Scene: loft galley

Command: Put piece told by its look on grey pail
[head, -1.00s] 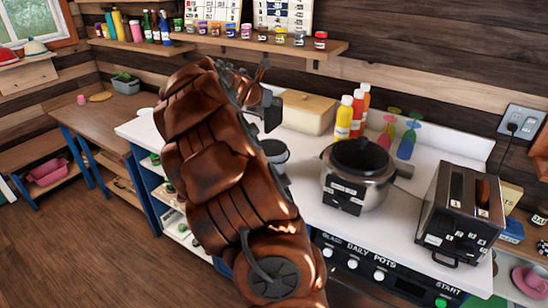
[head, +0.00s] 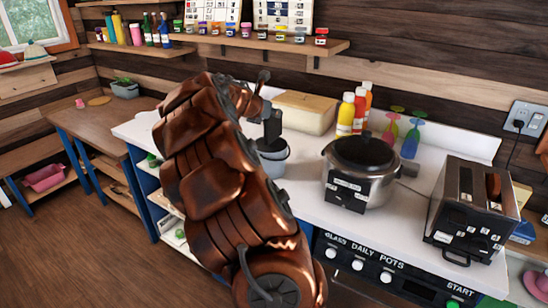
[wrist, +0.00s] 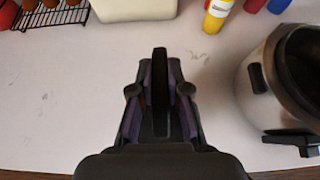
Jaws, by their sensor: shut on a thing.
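The grey pail (head: 272,165) stands on the white counter, left of the silver cooker, partly hidden by my arm in the head view. My gripper (wrist: 160,95) is shut on a dark, narrow piece (wrist: 160,72), which stands up between the fingers in the wrist view. In the head view my gripper (head: 271,126) is just above the pail, and I cannot tell whether the piece touches it. The pail does not show in the wrist view. Fine details of the piece are too dark to make out.
The silver cooker (head: 360,170) with a black lid stands right of the pail, and a toaster (head: 472,208) is farther right. A cream box (head: 305,112) and sauce bottles (head: 346,114) stand behind. A wall shelf (head: 290,45) with small jars hangs above. The counter left of the cooker is mostly clear.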

